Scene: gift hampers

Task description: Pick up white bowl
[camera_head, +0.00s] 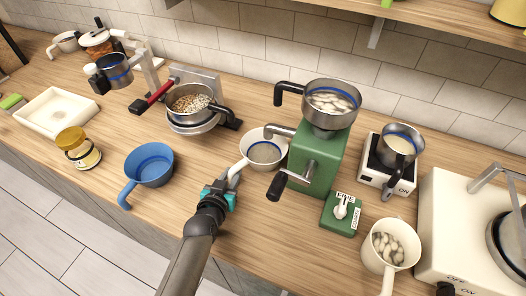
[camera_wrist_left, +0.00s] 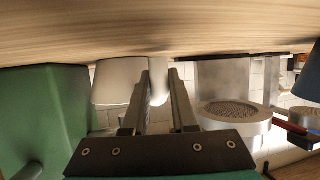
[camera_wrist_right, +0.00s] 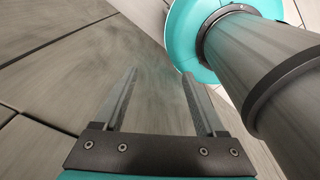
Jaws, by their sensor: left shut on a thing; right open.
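The white bowl (camera_head: 270,160), with a blue line and grainy contents inside, stands upright on the counter left of the green grinder. Its handle points toward the front left. My left gripper (camera_head: 231,178) is at this handle and shut on it. In the left wrist view the white bowl (camera_wrist_left: 118,82) shows beyond the fingers of my left gripper (camera_wrist_left: 161,78), with the white handle between them. My right gripper (camera_wrist_right: 158,74) shows only in the right wrist view. It is open and empty above the grey floor.
The green grinder (camera_head: 318,160) with a metal pot on top stands close right of the bowl. A blue pan (camera_head: 150,166) is on the left, a scale with a pot (camera_head: 190,120) behind left. A white mug (camera_head: 386,270) stands front right. Counter between blue pan and bowl is clear.

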